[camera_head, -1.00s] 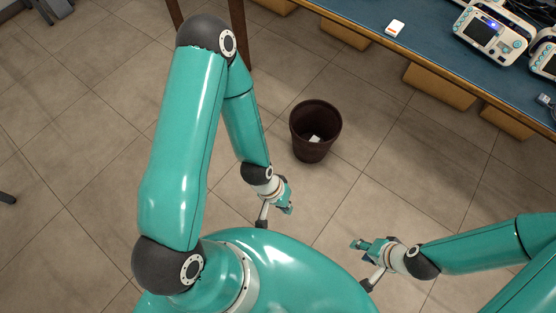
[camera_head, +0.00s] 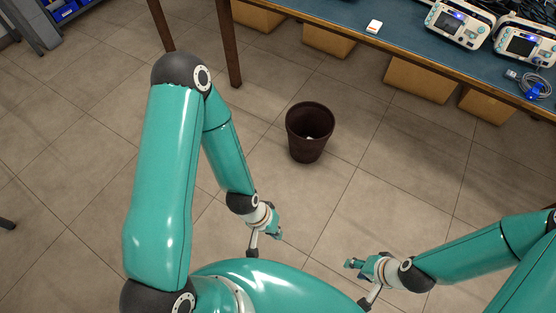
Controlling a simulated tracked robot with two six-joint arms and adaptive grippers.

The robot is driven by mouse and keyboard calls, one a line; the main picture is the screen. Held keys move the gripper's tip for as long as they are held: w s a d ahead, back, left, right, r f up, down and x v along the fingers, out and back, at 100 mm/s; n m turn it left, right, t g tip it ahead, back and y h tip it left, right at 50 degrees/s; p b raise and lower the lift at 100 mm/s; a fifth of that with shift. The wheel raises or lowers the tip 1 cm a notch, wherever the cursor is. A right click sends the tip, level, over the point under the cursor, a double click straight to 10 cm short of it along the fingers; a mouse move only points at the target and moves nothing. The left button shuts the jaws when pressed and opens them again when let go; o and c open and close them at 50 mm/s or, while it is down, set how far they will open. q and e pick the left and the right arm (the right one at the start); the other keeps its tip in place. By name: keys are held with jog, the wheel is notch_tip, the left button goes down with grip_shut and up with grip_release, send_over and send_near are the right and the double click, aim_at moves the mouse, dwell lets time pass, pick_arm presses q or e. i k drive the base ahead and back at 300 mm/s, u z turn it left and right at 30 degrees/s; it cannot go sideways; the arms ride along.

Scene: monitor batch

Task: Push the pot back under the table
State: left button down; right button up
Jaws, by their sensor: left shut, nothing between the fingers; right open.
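The dark brown pot (camera_head: 308,146) stands upright on the tiled floor in the middle of the head view, out in front of the table (camera_head: 340,32). Something small and pale lies inside it. My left gripper (camera_head: 276,230) is shut and empty, below and a little left of the pot and apart from it. My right gripper (camera_head: 351,264) is open and empty, lower and to the right of the pot, also apart from it.
Two brown table legs (camera_head: 229,45) stand at the upper left. Several cardboard boxes (camera_head: 420,78) are under the table. Monitors (camera_head: 458,24), a small white box (camera_head: 374,26) and a coiled cable (camera_head: 530,84) lie on top. The floor around the pot is clear.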

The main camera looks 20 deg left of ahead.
aim_at(303, 120)
jog(key=z, duration=0.15)
jog(key=i, duration=0.9)
jog(key=u, duration=0.05)
